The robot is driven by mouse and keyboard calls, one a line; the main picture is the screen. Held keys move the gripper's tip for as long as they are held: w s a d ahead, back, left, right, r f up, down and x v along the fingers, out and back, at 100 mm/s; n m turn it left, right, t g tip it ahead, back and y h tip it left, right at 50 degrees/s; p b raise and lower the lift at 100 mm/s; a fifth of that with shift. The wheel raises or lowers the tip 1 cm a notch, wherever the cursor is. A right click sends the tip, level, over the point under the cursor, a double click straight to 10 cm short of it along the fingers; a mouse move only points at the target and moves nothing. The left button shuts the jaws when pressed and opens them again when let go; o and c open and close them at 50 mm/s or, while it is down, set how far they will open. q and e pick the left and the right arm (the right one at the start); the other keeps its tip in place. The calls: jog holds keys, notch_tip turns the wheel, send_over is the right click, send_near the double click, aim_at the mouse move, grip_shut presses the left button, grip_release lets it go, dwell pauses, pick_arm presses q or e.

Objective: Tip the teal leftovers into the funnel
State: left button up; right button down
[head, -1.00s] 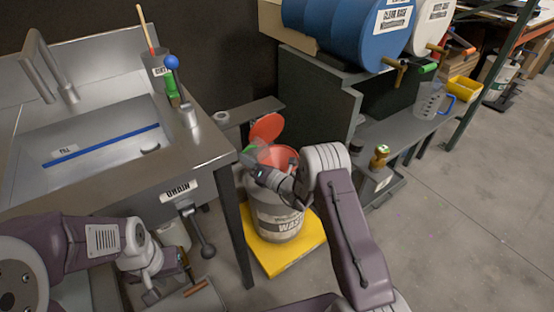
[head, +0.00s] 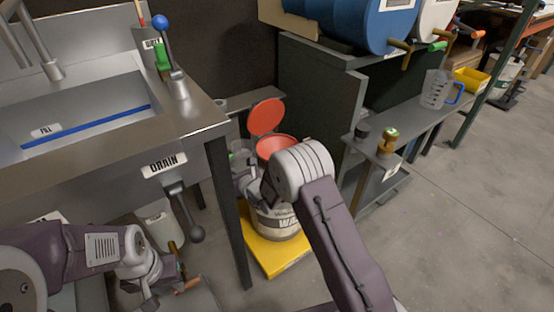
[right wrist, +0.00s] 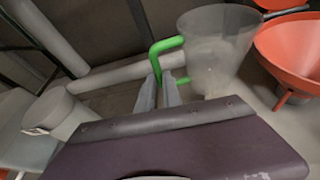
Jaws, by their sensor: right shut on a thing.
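A clear jug with a green handle (right wrist: 165,46) shows in the right wrist view (right wrist: 222,45). My right gripper (right wrist: 160,90) is shut on that handle. No teal is clearly visible through the jug's wall. The red-orange funnel (right wrist: 292,48) is to the right of the jug, apart from it in that picture. In the head view the funnel (head: 277,144) sits atop the waste drum (head: 277,222), its red lid (head: 266,116) raised behind. There the jug is small and partly hidden, left of the funnel. My left gripper (head: 160,292) is low at the left; its fingers are unclear.
The steel sink bench (head: 205,118) and its drain lever (head: 187,215) are left of the drum. The drum stands on a yellow platform (head: 262,258). A grey shelf (head: 405,130) with a measuring jug (head: 437,90) is at the right.

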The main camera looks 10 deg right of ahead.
jog(key=f+b, duration=0.1)
jog(key=b, duration=0.5)
jog(key=f+b, duration=0.1)
jog(key=b, duration=0.4)
jog(key=shift+s+a+f+n+h+b, duration=0.2)
jog(key=shift+f+n+h+b, duration=0.1)
jog(key=shift+b, duration=0.05)
jog(key=shift+r, duration=0.1)
